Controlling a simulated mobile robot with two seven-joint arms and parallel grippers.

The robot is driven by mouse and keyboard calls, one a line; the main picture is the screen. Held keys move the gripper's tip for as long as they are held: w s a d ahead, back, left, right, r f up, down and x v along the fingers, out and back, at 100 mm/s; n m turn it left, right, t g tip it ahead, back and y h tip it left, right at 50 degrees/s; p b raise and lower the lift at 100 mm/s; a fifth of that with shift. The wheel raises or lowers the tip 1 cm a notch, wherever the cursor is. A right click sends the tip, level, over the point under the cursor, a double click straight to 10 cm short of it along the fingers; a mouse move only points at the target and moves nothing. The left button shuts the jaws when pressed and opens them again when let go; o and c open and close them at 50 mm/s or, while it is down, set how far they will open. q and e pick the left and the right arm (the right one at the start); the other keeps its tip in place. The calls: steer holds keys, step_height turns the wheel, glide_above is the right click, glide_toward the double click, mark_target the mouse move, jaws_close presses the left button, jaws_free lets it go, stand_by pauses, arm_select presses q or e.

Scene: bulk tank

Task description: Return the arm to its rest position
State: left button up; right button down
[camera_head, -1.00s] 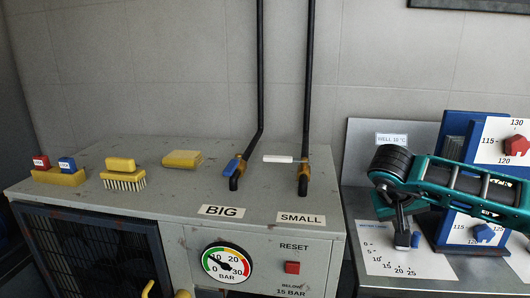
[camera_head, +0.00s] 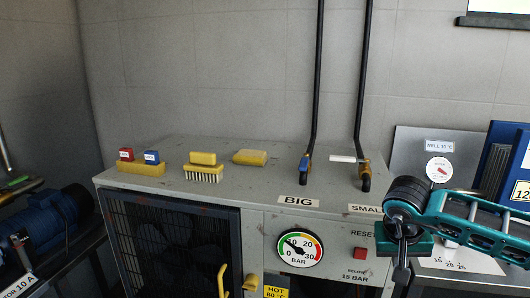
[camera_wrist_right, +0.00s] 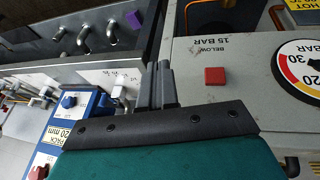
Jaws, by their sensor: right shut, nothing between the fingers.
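My right arm comes in from the right in the head view, teal and black. Its gripper (camera_head: 402,268) hangs down in front of the right edge of the grey cabinet (camera_head: 185,182). In the right wrist view the gripper (camera_wrist_right: 160,88) shows as two grey fingers close together, with nothing between them. The fingers appear beside the cabinet's front face, near the red reset button (camera_wrist_right: 215,76), and seem apart from it. My left gripper is not in view.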

steer(key=s+a+f+m+g+y, duration=0.1)
steer(key=s+a+f+m+y, duration=0.2)
steer(key=a, duration=0.4)
steer(key=s+a+f+g+y, duration=0.2)
steer(key=s+a+y, duration=0.15)
steer(key=a, duration=0.35)
steer(key=s+a+f+m+g+y, duration=0.1)
steer(key=s+a+f+m+y, duration=0.2)
steer(key=a, duration=0.4)
steer(key=s+a+r+m+t+y, duration=0.2)
steer(key=s+a+r+m+y, duration=0.2)
steer(key=a+r+m+y, duration=0.7)
steer(key=w+d+f+m+t+h, duration=0.25)
steer(key=d+f+m+t, duration=0.35)
steer(key=m, duration=0.9)
steer(key=w+d+f+m+t+h, duration=0.1)
steer(key=w+d+m+t+h, duration=0.15)
steer(key=d+m+t, duration=0.8)
steer(key=s+d+f+m+g+h, duration=0.3)
steer(key=s+f+m+h, duration=0.2)
steer(key=f+m, duration=0.4)
steer(key=s+d+f+m+g+h, duration=0.3)
steer(key=s+f+m, duration=0.4)
steer(key=m, duration=0.8)
step_height(320, 180, down, 3)
steer(key=shift+s+d+g+h, duration=0.25)
steer(key=shift+g+h, duration=0.3)
steer(key=shift+h, duration=0.5)
